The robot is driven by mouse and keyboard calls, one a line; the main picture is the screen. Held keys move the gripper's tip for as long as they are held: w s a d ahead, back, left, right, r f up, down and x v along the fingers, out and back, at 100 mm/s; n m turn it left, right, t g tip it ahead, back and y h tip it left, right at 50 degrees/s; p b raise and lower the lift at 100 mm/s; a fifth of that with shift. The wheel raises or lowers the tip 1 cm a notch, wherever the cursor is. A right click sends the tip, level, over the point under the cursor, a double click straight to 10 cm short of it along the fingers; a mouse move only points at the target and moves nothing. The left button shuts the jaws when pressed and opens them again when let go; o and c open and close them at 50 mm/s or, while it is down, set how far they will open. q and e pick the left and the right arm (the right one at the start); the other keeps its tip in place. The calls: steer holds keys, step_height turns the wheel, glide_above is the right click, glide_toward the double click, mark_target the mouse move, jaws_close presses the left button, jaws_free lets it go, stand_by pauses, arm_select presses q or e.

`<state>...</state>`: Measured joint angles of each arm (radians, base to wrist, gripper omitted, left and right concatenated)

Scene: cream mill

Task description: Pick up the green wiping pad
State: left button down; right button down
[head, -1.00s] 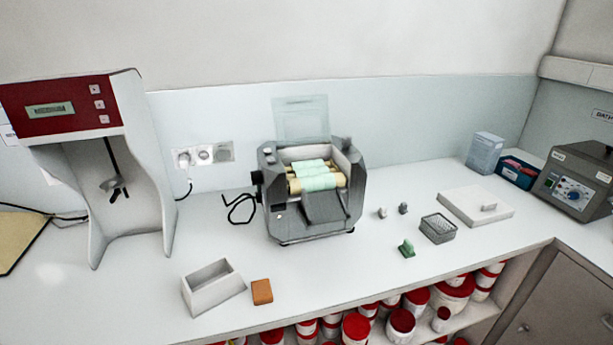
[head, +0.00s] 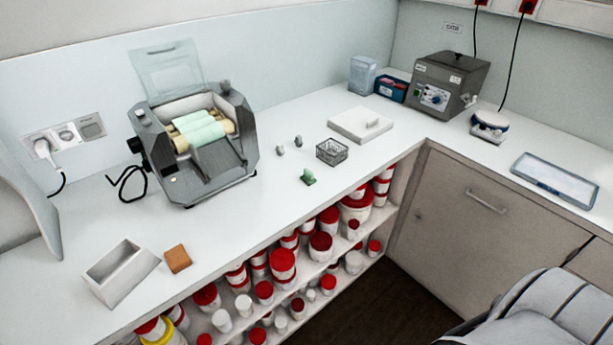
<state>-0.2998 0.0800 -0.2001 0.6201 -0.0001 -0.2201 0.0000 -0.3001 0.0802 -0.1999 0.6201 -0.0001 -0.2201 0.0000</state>
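The green wiping pad (head: 309,177) is a small green piece with a raised grip. It lies on the white worktop (head: 262,222) near its front edge, in front of the wire basket. Nothing touches it. Neither of my grippers shows in the head view. A grey, ribbed shape stands at the lower right corner; I cannot tell what it is.
A wire basket (head: 332,151) and two small grey pieces (head: 298,141) stand behind the pad. The roller mill (head: 190,145) is left of it. A white box (head: 121,272) and orange block (head: 177,259) lie at front left. Tubs fill the shelf below.

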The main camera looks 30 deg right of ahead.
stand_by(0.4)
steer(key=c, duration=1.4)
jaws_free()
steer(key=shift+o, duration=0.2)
